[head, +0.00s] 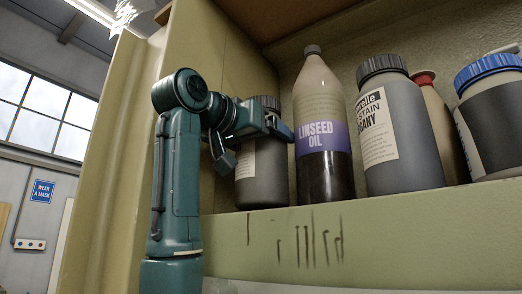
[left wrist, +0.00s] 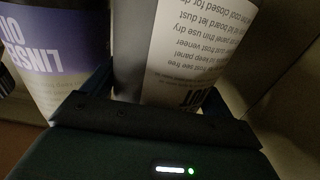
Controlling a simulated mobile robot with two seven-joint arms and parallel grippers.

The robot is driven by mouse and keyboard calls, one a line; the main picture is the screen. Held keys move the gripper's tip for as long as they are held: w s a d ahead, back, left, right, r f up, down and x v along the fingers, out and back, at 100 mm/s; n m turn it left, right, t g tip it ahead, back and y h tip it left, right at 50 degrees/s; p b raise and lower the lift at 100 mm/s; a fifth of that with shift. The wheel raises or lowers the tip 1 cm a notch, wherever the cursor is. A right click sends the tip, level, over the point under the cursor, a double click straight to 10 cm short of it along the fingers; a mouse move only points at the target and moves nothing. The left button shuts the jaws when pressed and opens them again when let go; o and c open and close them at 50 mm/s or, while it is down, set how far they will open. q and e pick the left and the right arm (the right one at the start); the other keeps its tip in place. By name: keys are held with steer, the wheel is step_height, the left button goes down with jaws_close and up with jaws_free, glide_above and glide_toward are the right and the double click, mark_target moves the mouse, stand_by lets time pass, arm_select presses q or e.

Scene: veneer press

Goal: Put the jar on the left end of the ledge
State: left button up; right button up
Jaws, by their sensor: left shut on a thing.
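The jar (head: 265,185) is dark grey with a pale printed label and stands at the left end of the green ledge (head: 400,225), upright as far as I can see. My left gripper (head: 260,138) is shut on it from the front, fingers around its upper part, covering some of the jar. Its base looks level with the ledge's top, but I cannot tell if it touches. In the left wrist view, the jar (left wrist: 132,45) is close between the fingers, with its label turned upside down in the picture. My right gripper is not in view.
A linseed oil bottle (head: 320,110) stands close to the jar's right. Further right are a grey stain jar (head: 405,150), a red-capped bottle (head: 440,125) and a blue-lidded jar (head: 490,110). The cabinet's side wall (head: 215,65) is to the left.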

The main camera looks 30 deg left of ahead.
arm_select(q)
steer(key=shift+s+f, duration=0.1)
steer(key=shift+f, duration=0.45)
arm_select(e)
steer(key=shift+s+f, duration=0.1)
arm_select(q)
steer(key=shift+f, duration=0.2)
steer(key=o, duration=1.4)
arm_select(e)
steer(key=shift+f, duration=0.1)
arm_select(q)
steer(key=s+a+b, duration=0.1)
steer(key=s+b, duration=0.2)
steer(key=s, duration=0.8)
steer(key=shift+s+a+b, duration=0.3)
steer(key=shift+s+b, duration=0.1)
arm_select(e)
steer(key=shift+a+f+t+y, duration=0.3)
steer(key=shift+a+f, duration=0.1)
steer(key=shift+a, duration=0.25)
